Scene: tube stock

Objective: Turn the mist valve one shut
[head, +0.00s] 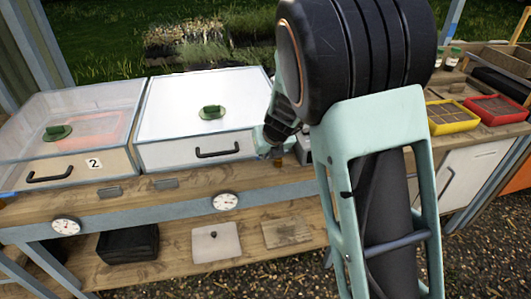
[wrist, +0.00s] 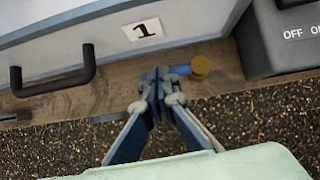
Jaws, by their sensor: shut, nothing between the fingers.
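The mist valve one shows in the wrist view as a round brass-coloured end (wrist: 201,67) with a short blue lever (wrist: 181,70) on its left. It sits at the bench edge, below and right of the label "1". My gripper (wrist: 158,76) is shut and empty. Its fingertips are just left of the blue lever, touching it or very close; I cannot tell which. In the head view my arm covers most of this spot, and the valve is hard to make out there.
A grey box (wrist: 268,45) marked OFF and ON stands right of the valve. A black drawer handle (wrist: 55,76) is at left. In the head view, two lidded propagators (head: 160,155) stand on the wooden bench (head: 50,207). Dial gauges (head: 225,201) line its front edge.

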